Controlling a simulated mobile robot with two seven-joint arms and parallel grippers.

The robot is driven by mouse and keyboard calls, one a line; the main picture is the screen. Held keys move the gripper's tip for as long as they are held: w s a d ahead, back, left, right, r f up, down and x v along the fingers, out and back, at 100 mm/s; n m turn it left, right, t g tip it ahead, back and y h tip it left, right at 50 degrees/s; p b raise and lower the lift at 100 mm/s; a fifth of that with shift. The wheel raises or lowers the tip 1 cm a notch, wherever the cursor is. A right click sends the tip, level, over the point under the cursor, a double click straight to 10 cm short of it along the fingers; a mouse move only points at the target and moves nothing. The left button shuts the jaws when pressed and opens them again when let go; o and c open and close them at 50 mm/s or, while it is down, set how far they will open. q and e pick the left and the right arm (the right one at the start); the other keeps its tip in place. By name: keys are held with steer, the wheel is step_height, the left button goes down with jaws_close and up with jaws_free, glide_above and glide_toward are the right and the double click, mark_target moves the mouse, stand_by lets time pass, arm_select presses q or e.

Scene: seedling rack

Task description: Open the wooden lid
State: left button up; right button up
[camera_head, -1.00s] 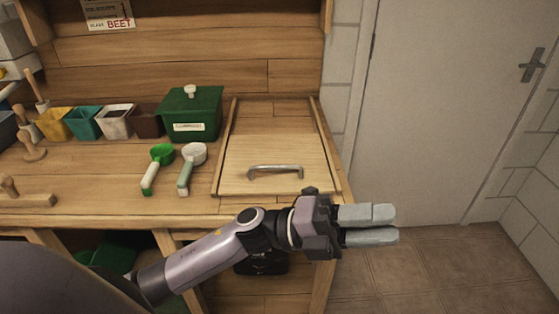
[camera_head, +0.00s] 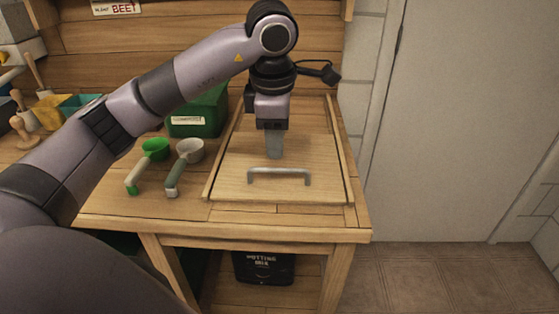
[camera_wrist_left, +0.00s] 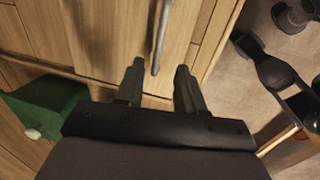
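The wooden lid (camera_head: 318,150) lies flat on the right end of the bench, between two wooden side strips. Its grey metal bar handle (camera_head: 280,172) runs left to right near the front edge. My left gripper (camera_head: 275,155) points down over the lid, just behind the handle in the head view. In the left wrist view, its two fingers (camera_wrist_left: 158,72) are apart with nothing between their tips, and the handle (camera_wrist_left: 158,38) shows beyond, in line with the gap. The gripper does not appear to touch the handle. My right gripper is not seen.
A green box (camera_head: 193,126) stands left of the lid, partly behind my arm. A green scoop (camera_head: 148,165) and a white scoop (camera_head: 184,165) lie left of the lid. A black bag (camera_head: 263,268) sits below the bench. Floor to the right is clear.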

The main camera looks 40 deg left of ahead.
mark_target(275, 170)
arm_select(q)
steer(key=shift+w+a+f+b, duration=0.15)
steer(key=shift+w+f, duration=0.05)
steer(key=shift+f, duration=0.95)
steer(key=shift+w+a+f+b, duration=0.1)
steer(key=shift+w+a+f, duration=0.1)
steer(key=shift+f, duration=0.9)
steer(key=shift+w+a+f+b, duration=0.15)
steer(key=shift+f, duration=1)
steer(key=shift+c, duration=0.3)
jaws_close()
